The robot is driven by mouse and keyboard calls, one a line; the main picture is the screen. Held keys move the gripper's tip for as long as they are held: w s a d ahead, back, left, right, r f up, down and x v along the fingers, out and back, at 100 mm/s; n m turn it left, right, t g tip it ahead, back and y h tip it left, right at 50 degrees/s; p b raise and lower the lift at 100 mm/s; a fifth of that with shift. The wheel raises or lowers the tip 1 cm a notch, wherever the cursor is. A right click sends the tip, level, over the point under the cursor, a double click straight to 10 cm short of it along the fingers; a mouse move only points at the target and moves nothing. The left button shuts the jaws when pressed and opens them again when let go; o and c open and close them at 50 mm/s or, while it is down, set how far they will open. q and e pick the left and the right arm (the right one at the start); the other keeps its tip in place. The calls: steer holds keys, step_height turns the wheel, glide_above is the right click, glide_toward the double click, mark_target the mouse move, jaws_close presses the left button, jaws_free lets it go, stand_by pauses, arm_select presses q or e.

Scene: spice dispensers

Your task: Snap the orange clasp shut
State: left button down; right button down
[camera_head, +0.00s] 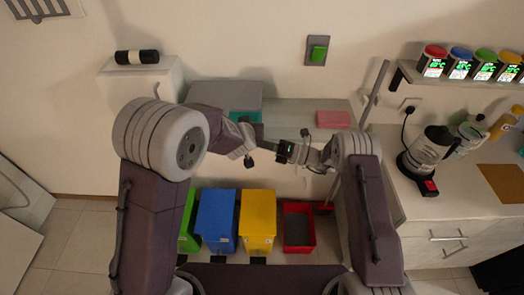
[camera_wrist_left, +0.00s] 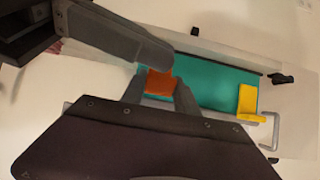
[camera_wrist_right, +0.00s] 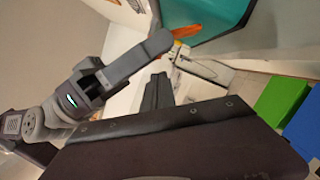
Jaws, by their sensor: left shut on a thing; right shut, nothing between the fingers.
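A teal case (camera_wrist_left: 215,80) shows in the left wrist view, and part of it shows at the top of the right wrist view (camera_wrist_right: 208,14). The orange clasp (camera_wrist_left: 159,84) is on its near edge, partly hidden by my left gripper (camera_wrist_left: 167,75), which is shut on it. Some orange also shows beside the teal in the right wrist view (camera_wrist_right: 186,31). I cannot tell whether the clasp lies flat. A yellow clasp (camera_wrist_left: 248,102) is at the other end of the case. My right gripper (camera_wrist_right: 160,62) is shut and empty, apart from the orange clasp.
Green, blue (camera_head: 216,216), yellow (camera_head: 258,216) and red (camera_head: 298,228) bins stand on the floor below. A pink block (camera_head: 334,119) lies on the pale table. A kettle (camera_head: 426,148) stands on the right counter, below a shelf of dispensers (camera_head: 460,62).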

steer(key=shift+w+r, duration=0.4)
steer(key=shift+w, duration=0.15)
